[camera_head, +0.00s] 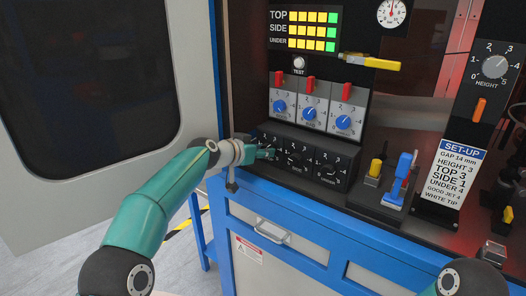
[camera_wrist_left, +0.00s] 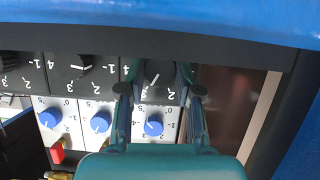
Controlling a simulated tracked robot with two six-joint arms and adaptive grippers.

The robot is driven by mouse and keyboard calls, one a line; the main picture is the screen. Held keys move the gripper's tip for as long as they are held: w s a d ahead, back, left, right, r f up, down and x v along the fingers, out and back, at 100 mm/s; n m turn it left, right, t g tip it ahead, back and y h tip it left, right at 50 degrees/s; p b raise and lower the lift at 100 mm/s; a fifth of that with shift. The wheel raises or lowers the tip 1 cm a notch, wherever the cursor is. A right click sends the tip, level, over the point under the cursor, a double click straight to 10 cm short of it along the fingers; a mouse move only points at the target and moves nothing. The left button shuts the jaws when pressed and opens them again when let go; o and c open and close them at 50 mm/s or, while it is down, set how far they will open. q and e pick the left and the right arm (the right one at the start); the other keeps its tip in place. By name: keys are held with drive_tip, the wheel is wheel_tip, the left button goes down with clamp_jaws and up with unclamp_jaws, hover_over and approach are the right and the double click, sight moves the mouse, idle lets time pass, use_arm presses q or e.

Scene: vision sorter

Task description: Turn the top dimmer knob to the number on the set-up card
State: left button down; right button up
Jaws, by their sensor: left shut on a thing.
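The set-up card (camera_head: 452,176) hangs at the right in the head view and reads TOP 3, SIDE 1, UNDER 4. The black dimmer panel (camera_head: 300,142) has three dark knobs in a row. My left gripper (camera_head: 270,153) is at the leftmost of them, the top dimmer knob (camera_wrist_left: 157,78). In the left wrist view, which is upside down, the fingers of my left gripper (camera_wrist_left: 158,90) are shut on either side of this knob. Its white pointer line slants down-left in that view, toward the 3. In the head view the gripper hides most of the knob.
Blue knobs (camera_head: 311,114) with red switches (camera_head: 310,84) sit just above the dimmers. A blue lever (camera_head: 400,178) and a yellow-topped switch (camera_head: 375,168) stand to the right. The height knob (camera_head: 495,67) is at the upper right. A blue ledge (camera_head: 290,193) runs below.

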use_arm(q)
drive_tip(key=shift+d+f, duration=0.1)
drive_tip(key=shift+f, duration=0.25)
drive_tip(key=c, duration=1.1)
unclamp_jaws()
drive_tip(key=o, duration=0.3)
drive_tip(key=shift+r, duration=0.15)
drive_tip(key=shift+s+r, duration=0.1)
drive_tip(key=shift+r, duration=0.1)
drive_tip(key=shift+s+a+r, duration=0.25)
drive_tip(key=shift+s+a, duration=0.1)
drive_tip(key=shift+a, duration=0.15)
drive_tip(key=v, duration=1)
drive_tip(key=shift+s+a, duration=0.15)
drive_tip(key=shift+s, duration=0.15)
drive_tip(key=shift+f, duration=0.1)
